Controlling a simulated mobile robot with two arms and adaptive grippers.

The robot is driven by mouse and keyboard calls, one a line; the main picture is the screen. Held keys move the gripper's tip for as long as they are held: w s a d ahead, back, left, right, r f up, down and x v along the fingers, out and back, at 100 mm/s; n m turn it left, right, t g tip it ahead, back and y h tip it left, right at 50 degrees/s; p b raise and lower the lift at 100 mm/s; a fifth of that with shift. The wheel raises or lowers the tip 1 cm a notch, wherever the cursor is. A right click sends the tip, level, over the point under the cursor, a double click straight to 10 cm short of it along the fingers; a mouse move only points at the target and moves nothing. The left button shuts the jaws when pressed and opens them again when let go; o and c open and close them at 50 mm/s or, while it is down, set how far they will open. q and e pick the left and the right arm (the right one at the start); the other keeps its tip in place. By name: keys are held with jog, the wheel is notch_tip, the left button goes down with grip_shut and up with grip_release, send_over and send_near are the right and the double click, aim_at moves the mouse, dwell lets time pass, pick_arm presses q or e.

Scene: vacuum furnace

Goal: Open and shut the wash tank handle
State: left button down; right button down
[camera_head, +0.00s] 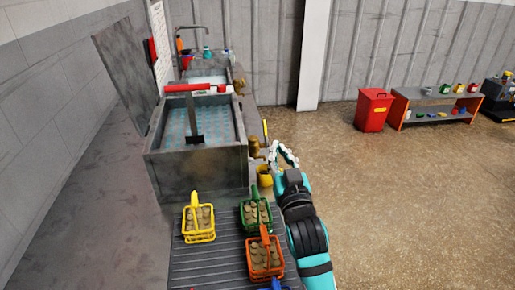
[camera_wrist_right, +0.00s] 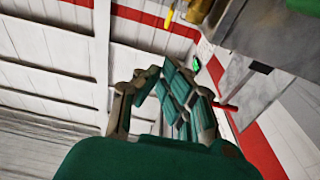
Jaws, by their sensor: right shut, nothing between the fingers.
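The grey wash tank (camera_head: 195,172) holds blue-tinted water and stands left of centre in the head view. A brass valve (camera_head: 254,147) sticks out of its right side, with an upright yellow handle (camera_head: 265,129) by it. My right gripper (camera_head: 281,153) is shut and empty, just right of the valve, with a small visible gap. In the right wrist view the gripper's fingers (camera_wrist_right: 170,95) have green pads. Beyond them, the yellow handle (camera_wrist_right: 169,17) and part of the brass valve (camera_wrist_right: 199,9) show at the top edge. My left gripper is not in view.
Yellow (camera_head: 198,222), green (camera_head: 256,214) and orange (camera_head: 264,258) baskets of round pieces sit on the ribbed surface in front. Floor to the right is clear up to a red bin (camera_head: 374,109).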

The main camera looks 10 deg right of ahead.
aim_at(265, 134)
jog(key=w+p, duration=0.1)
jog(key=w, duration=0.3)
jog(key=w+p, duration=0.1)
jog(key=w, duration=0.8)
jog(key=shift+f+p, duration=0.3)
jog(key=shift+p, duration=0.1)
